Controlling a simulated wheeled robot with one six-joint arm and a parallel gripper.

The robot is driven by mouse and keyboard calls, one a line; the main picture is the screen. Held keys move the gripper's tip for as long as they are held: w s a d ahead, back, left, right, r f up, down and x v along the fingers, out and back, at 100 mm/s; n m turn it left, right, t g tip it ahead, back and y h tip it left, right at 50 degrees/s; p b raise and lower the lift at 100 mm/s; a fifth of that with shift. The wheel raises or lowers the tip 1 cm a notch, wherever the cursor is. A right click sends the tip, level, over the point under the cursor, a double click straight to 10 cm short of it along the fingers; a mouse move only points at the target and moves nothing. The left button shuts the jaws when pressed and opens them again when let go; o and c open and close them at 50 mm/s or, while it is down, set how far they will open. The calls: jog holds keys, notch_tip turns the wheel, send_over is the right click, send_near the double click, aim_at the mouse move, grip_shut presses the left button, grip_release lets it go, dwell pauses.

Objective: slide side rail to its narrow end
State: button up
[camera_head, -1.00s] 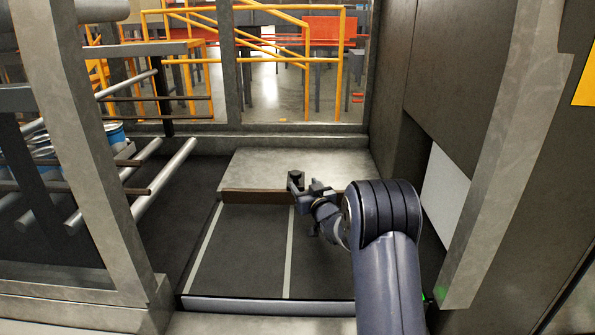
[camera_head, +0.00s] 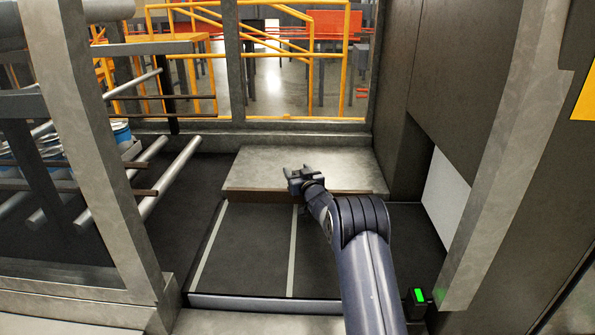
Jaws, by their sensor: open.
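My gripper (camera_head: 299,173) is open and empty, above the front edge of a pale raised slab in the middle of the view. Grey rollers (camera_head: 171,178) stick out at the left, with thin brown bars (camera_head: 145,192) running across them. I cannot tell for sure which bar is the side rail; its narrow end is not clearly visible. My gripper is well to the right of the rollers and bars and apart from them. A grey post hides part of the rollers.
The pale slab (camera_head: 255,165) has a brown front edge. A dark floor panel (camera_head: 245,245) with pale stripes lies before it. A grey post (camera_head: 110,150) stands at left, another (camera_head: 510,130) at right. Yellow railings (camera_head: 330,65) stand behind.

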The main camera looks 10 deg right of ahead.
grip_shut()
dwell(0.7)
